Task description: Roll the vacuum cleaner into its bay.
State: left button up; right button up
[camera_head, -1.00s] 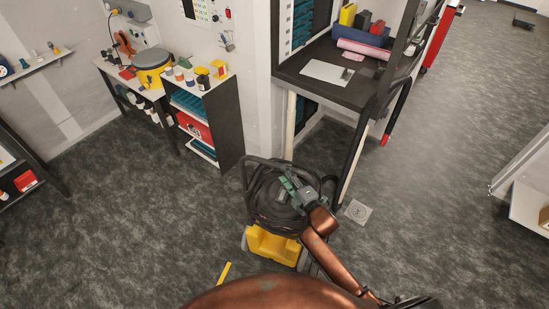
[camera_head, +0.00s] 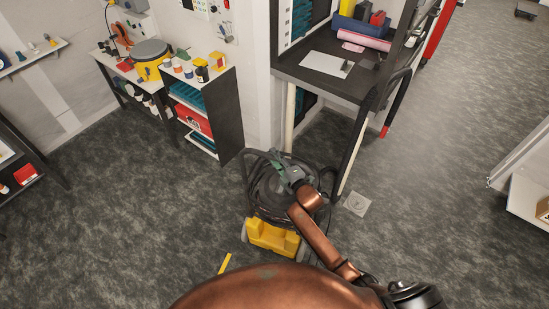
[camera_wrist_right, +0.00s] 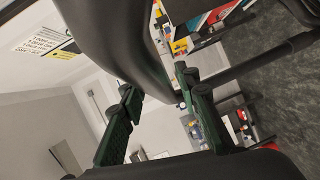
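The vacuum cleaner (camera_head: 272,237) stands on the floor in the head view, with a yellow base, dark body and coiled black hose. It is in front of the dark bench (camera_head: 318,82), near its legs. My right gripper (camera_head: 283,171) is over the top of the vacuum, and my copper arm hides part of its right side. In the right wrist view the green fingers (camera_wrist_right: 160,88) are spread apart, with a dark curved part (camera_wrist_right: 130,40) reaching between their tips; firm contact is not visible. My left gripper is not in view. I cannot tell which space is the bay.
A dark shelf unit (camera_head: 229,115) with bins stands left of the vacuum. A yellow floor strip (camera_head: 225,263) lies left of its base. A pale floor plate (camera_head: 357,203) is to its right, beside a bench leg. Open carpet lies left and right.

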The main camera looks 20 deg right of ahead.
grip_shut()
jog(key=shift+a, duration=0.1)
dwell(0.4)
